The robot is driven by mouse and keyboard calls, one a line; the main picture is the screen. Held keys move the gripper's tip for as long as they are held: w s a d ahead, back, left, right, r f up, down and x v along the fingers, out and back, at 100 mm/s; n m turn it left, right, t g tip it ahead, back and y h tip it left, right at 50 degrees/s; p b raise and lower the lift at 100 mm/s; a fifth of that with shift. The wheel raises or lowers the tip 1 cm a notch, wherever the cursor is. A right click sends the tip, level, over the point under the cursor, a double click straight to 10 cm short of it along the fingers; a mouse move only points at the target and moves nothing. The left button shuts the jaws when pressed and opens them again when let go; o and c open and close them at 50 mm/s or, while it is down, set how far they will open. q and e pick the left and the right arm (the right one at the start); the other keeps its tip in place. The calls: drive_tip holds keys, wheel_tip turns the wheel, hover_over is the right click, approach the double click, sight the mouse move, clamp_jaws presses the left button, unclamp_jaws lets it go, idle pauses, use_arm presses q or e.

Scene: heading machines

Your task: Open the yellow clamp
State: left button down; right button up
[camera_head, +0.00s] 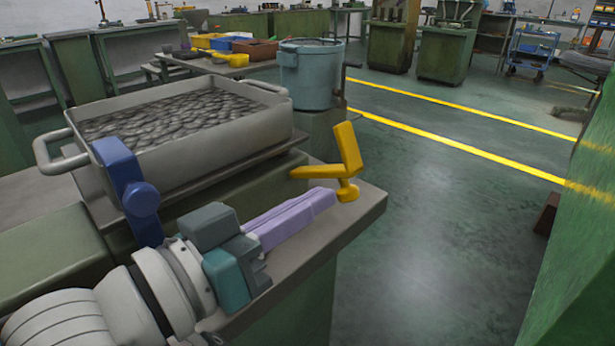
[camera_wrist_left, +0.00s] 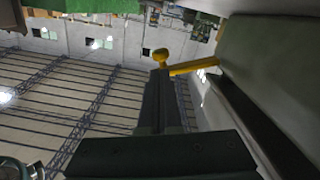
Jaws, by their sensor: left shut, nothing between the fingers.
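The yellow clamp (camera_head: 347,152) stands at the right end of the grey worktop. One arm points up, another reaches left, and a short piece with a round foot hangs below. In the left wrist view, part of the clamp (camera_wrist_left: 192,66) shows just beyond the fingertips. My left gripper (camera_head: 330,198) comes in from the lower left with its long lilac fingers together and empty. Its tips are beside the clamp's foot; I cannot tell whether they touch it. The fingers look dark in the left wrist view (camera_wrist_left: 158,80). My right gripper is not in view.
A grey metal tray (camera_head: 215,143) full of small metal pieces sits behind my left arm. A blue clamp (camera_head: 130,185) stands at its near left corner. A light-blue bucket (camera_head: 310,78) stands behind the yellow clamp. Green floor (camera_head: 430,220) is open to the right.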

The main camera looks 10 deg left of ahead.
use_arm(q)
drive_tip(key=shift+x, duration=0.95)
drive_tip(key=shift+f, duration=0.15)
drive_tip(key=shift+s+f+m+b, duration=0.1)
drive_tip(key=shift+f+m+b, duration=0.45)
drive_tip(key=shift+f+m, duration=0.2)
drive_tip(key=shift+r, duration=0.2)
